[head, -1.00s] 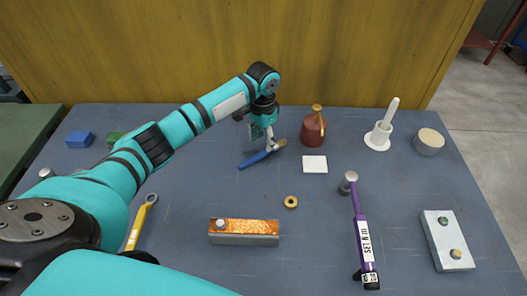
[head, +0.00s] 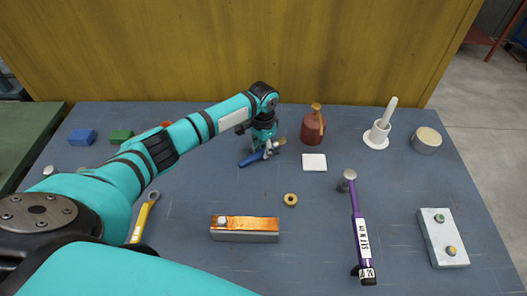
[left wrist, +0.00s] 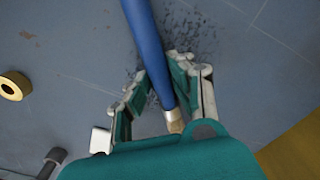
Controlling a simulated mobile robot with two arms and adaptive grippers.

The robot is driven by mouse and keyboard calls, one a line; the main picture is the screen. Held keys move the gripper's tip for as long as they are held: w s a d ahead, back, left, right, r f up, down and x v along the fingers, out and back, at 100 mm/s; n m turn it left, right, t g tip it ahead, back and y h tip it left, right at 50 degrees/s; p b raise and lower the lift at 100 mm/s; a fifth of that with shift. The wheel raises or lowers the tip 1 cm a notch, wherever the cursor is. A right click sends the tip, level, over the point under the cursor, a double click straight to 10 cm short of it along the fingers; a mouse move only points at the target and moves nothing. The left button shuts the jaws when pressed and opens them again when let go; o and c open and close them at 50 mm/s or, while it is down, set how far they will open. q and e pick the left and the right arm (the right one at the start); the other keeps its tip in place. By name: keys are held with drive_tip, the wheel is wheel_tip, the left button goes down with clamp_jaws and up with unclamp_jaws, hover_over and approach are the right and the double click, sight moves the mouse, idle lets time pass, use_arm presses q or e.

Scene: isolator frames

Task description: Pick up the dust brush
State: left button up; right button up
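The dust brush (head: 253,159) lies on the blue-grey table with its blue handle pointing to the lower left and its light bristle end to the upper right. My left gripper (head: 265,151) is down over it. In the left wrist view the blue handle of the brush (left wrist: 147,42) runs between the two fingers of my left gripper (left wrist: 158,70). The fingers stand one on each side, close to the handle, with a narrow gap visible on the left. My right gripper is not in view.
A brown bottle (head: 312,128) and a white card (head: 314,162) are close to the right of the gripper. A yellow ring (head: 290,199), a purple tool (head: 359,225) and an orange-topped block (head: 245,229) lie nearer.

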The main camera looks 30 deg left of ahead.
use_arm(q)
clamp_jaws()
drive_tip(key=shift+r, duration=0.1)
